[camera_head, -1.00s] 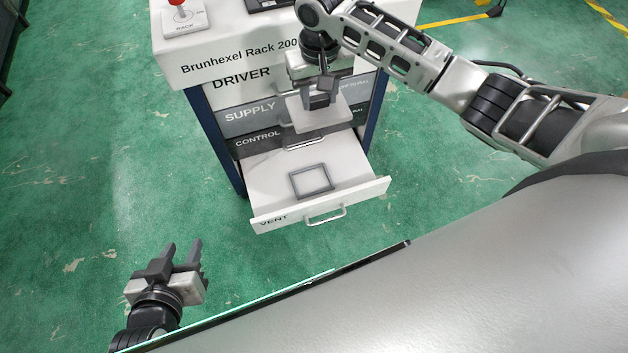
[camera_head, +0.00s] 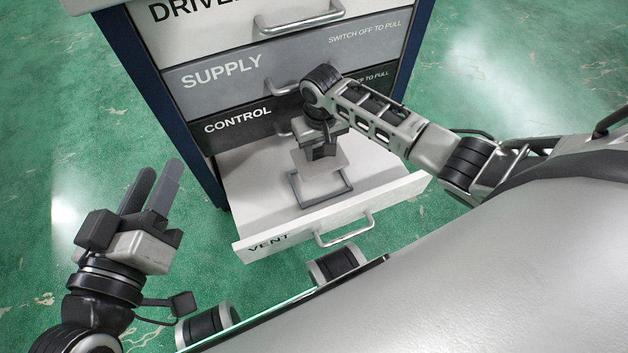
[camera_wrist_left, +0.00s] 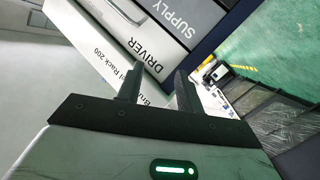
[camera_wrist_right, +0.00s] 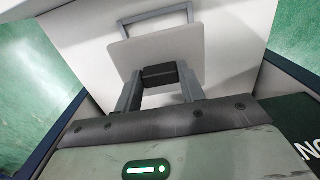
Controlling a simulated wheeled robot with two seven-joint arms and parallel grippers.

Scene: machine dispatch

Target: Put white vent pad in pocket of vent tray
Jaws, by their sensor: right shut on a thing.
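The white vent pad (camera_wrist_right: 152,45) is a flat rounded square with a black block-shaped grip (camera_wrist_right: 160,75). My right gripper (camera_head: 321,150) is shut on this grip and holds the pad (camera_head: 330,163) over the vent tray (camera_head: 250,207), the open white drawer marked VENT. The pocket is a thin grey square frame (camera_head: 344,188) on the tray floor, which also shows beyond the pad in the right wrist view (camera_wrist_right: 153,17). The pad overlaps the frame's far part in the head view. I cannot tell whether they touch. My left gripper (camera_head: 160,167) is open and empty, left of the drawer.
The closed CONTROL drawer (camera_head: 237,124) and SUPPLY drawer (camera_head: 220,74) stand close above the tray, with protruding handles. The tray's front wall carries a handle (camera_head: 345,231). Green floor (camera_head: 40,200) is free on the left.

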